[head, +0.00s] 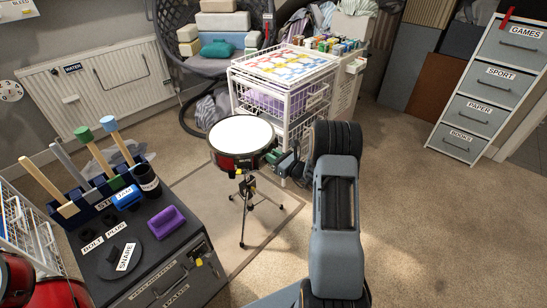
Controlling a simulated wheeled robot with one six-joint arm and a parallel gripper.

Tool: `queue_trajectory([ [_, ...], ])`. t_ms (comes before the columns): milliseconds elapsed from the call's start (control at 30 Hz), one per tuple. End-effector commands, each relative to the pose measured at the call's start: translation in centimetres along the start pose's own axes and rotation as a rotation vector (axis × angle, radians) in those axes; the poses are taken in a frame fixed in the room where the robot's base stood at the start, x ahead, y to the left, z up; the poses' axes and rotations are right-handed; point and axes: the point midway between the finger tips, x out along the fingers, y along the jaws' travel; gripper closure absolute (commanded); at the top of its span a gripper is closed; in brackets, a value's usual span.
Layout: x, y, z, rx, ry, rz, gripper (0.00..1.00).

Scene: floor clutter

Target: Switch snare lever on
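The snare drum (241,134), red with a white head, stands upright on a thin black stand over a mat, left of centre. My arm reaches up from the bottom, and my gripper (277,160) is at the drum's right side. The gripper is small and partly turned away here, so I cannot tell whether its fingers are open or touch the drum. I cannot make out the snare lever; it may be hidden by the gripper. A round dark plate labelled SNARE (125,257) lies on the dark cabinet (160,262) at lower left.
The dark cabinet carries a purple block (166,222), a blue block and upright tools. A white wire-basket trolley (240,90) stands close behind the drum. A grey drawer unit (486,90) is at far right. The carpet on the right (430,220) is clear.

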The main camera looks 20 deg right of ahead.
Motion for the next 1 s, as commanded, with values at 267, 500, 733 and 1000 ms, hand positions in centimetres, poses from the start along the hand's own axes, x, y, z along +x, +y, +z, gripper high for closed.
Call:
queue_trajectory([
  [267, 0.0, 0.0, 0.0, 0.002, 0.0, 0.0, 0.6],
  [500, -0.4, 0.0, 0.1, 0.002, 0.0, -0.001, 0.6],
  [733, -3.9, -0.2, 0.2, 0.004, 0.001, -0.006, 0.6],
  [1000, -9.4, -0.1, 0.2, 0.004, 0.0, -0.004, 0.6],
])
